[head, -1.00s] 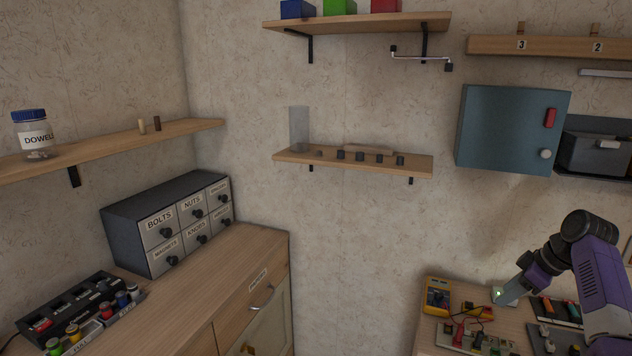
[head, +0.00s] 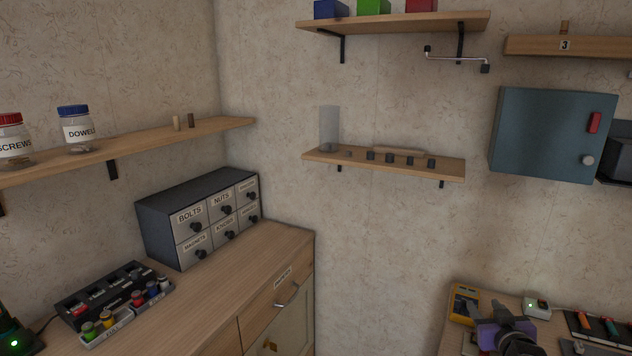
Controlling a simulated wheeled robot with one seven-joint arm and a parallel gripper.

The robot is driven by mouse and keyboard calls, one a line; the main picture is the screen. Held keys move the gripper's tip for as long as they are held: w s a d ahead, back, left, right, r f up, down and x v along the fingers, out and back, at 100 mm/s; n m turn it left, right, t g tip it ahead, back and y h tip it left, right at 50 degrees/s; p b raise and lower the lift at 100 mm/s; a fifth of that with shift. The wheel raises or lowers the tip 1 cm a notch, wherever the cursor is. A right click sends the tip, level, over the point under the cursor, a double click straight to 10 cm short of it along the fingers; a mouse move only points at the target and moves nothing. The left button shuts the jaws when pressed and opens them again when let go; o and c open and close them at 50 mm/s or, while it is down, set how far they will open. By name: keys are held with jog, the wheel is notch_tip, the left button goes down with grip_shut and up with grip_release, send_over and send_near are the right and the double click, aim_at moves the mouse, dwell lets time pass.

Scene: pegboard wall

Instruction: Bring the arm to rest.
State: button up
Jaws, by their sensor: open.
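Part of my arm (head: 503,338), purple and black, shows at the bottom edge of the head view, right of the middle. It is in front of the right-hand workbench (head: 455,345). My gripper's fingers do not show, so what they are near is hidden from me.
A yellow meter (head: 464,304), a white box with a green light (head: 537,307) and a dark tray (head: 600,328) lie close around my arm. A blue-grey wall cabinet (head: 553,135) hangs above. The wooden cabinet top (head: 225,285) on the left has bare room.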

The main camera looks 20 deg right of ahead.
jog(key=s+a+t, duration=0.2)
jog(key=s+a, duration=0.5)
jog(key=a, duration=0.5)
jog(key=s+a+t, duration=0.2)
jog(key=s+a, duration=0.5)
jog(key=a, duration=0.5)
jog(key=s+a+r+n+g+y, duration=0.1)
jog(key=s+a+y, duration=0.3)
jog(key=s+a, duration=0.4)
jog(key=s+a+n+y, duration=0.3)
jog(key=s+a, duration=0.5)
jog(key=s, duration=0.6)
jog(key=shift+a+r+n+g+y, duration=0.3)
jog(key=shift+a+r+g+y, duration=0.1)
